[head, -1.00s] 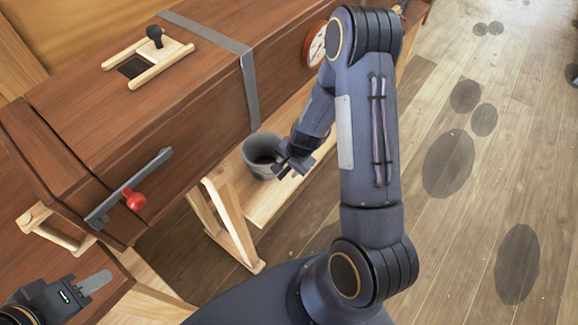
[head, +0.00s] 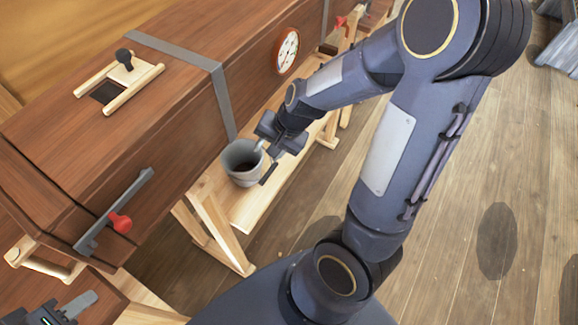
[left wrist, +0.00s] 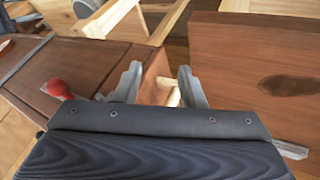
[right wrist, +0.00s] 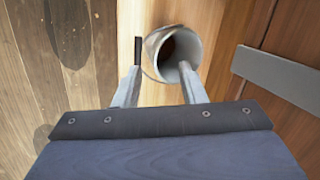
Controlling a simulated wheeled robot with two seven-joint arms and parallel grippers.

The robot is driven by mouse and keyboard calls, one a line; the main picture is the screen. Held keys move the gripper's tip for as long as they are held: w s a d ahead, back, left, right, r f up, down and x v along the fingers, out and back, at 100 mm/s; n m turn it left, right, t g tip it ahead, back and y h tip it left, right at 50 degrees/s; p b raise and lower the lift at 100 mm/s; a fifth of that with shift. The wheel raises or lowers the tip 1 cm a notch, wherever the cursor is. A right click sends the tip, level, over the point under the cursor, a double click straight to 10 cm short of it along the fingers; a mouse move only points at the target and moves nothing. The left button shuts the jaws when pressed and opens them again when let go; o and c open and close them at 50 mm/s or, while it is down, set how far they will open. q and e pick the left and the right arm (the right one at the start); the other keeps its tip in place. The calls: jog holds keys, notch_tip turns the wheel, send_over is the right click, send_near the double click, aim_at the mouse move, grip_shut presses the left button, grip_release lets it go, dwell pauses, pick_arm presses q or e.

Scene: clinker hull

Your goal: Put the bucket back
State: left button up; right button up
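The grey bucket (head: 240,178) stands upright on a pale wooden plank (head: 255,205) beside the brown hull. Its inside looks dark. My right gripper (head: 264,160) is at the bucket's right side, with its fingers apart. In the right wrist view the bucket (right wrist: 157,42) lies just beyond the right gripper (right wrist: 160,68). One fingertip overlaps the bucket's opening and the other is outside it; contact is unclear. My left gripper (left wrist: 160,82) is open and empty; in the head view it shows only partly at the bottom left.
The brown hull (head: 170,130) runs along the plank, with a grey strap, a round dial (head: 287,52) and a red-knobbed lever (head: 120,222). A wooden trestle (head: 210,228) stands in front of the bucket.

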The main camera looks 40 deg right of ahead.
jog(key=s+a+r+n+t, duration=0.1)
jog(key=s+a+r+n, duration=0.3)
jog(key=s+r+n, duration=0.5)
jog(key=s+r, duration=0.3)
jog(key=s, duration=0.3)
jog(key=shift+s+r+t+y, duration=0.2)
jog(key=shift+r+t+y, duration=0.1)
jog(key=shift+t, duration=0.1)
